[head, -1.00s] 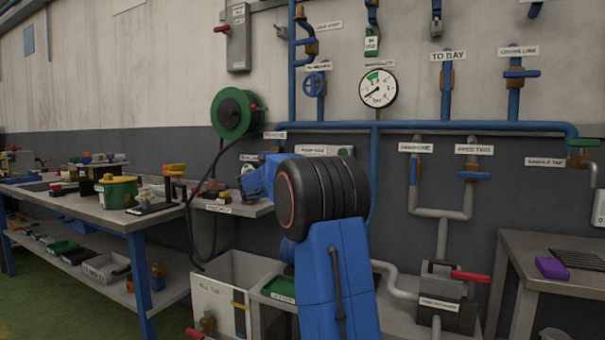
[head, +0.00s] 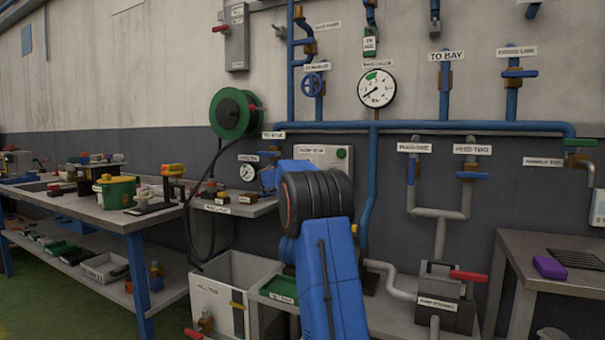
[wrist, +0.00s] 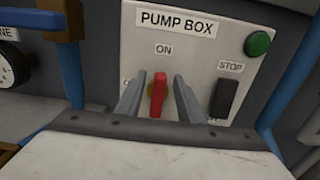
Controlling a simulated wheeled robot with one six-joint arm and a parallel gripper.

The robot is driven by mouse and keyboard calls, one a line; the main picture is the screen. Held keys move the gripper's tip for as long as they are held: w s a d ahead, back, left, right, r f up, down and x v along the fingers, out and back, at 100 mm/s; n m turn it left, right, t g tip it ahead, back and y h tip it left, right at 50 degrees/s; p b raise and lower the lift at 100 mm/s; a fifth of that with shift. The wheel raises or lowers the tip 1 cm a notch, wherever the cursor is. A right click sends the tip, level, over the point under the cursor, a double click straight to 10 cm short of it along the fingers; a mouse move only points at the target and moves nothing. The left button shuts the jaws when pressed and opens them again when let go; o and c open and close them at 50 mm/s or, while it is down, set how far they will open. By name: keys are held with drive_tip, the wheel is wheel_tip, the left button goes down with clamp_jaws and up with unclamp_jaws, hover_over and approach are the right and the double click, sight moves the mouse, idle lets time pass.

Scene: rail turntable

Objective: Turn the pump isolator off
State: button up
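The grey pump box (wrist: 210,55) fills the middle of the wrist view; it also shows in the head view (head: 318,162), partly behind my arm. Its red isolator handle (wrist: 158,97) stands nearly upright, top toward the ON label (wrist: 164,49), with a yellow piece behind it. Another label at its left is mostly hidden by a finger. My gripper (wrist: 158,82) is open, one finger each side of the handle, with gaps visible on both sides. I cannot tell whether the fingertips reach the box face. In the head view my arm hides the gripper.
On the pump box are a green button (wrist: 257,44) and a black STOP switch (wrist: 224,98). A blue pipe (wrist: 290,75) runs close at its right. A dial gauge (wrist: 12,65) and a blue pipe with a brown fitting are at its left.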

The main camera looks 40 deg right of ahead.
clamp_jaws()
drive_tip(key=shift+s, duration=0.1)
drive_tip(key=f+m, duration=0.1)
drive_tip(key=m, duration=0.5)
drive_tip(key=s+f+m, duration=0.1)
drive_tip(key=m, duration=0.5)
drive_tip(key=s+d+f+m, duration=0.1)
drive_tip(key=m, duration=0.4)
drive_tip(key=shift+s+m, duration=0.2)
drive_tip(key=shift+m, duration=0.2)
idle(0.4)
